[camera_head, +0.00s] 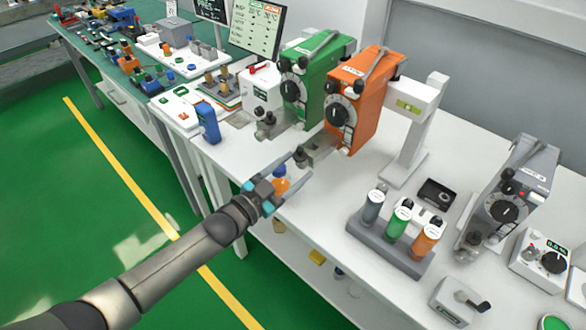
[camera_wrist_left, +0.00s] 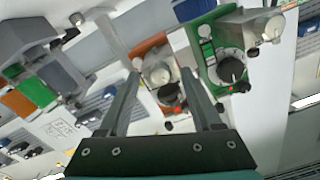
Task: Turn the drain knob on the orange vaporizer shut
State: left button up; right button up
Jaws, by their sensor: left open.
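The orange vaporizer (camera_head: 366,92) stands upright on the white bench beside the green vaporizer (camera_head: 318,66), with a black-and-silver dial on its front. A dark drain knob (camera_head: 301,155) sits low at its front, partly hidden by my gripper. My left gripper (camera_head: 304,166) is open, with its fingers reaching toward that low front part. In the left wrist view, the orange vaporizer (camera_wrist_left: 149,48) lies beyond the fingers, and a dark knob (camera_wrist_left: 168,95) shows between them with a gap on each side. Contact cannot be told.
The green vaporizer also shows close by in the left wrist view (camera_wrist_left: 207,40). A rack with grey, green and orange bottles (camera_head: 385,247) stands to the right. A grey vaporizer (camera_head: 510,195) is farther right. A white post (camera_head: 415,135) stands beside the orange vaporizer.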

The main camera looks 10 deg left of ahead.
pick_arm(q)
jog(key=v, duration=1.5)
jog(key=shift+p, duration=0.45)
jog(key=shift+s+a, duration=0.1)
jog(key=shift+a, duration=0.05)
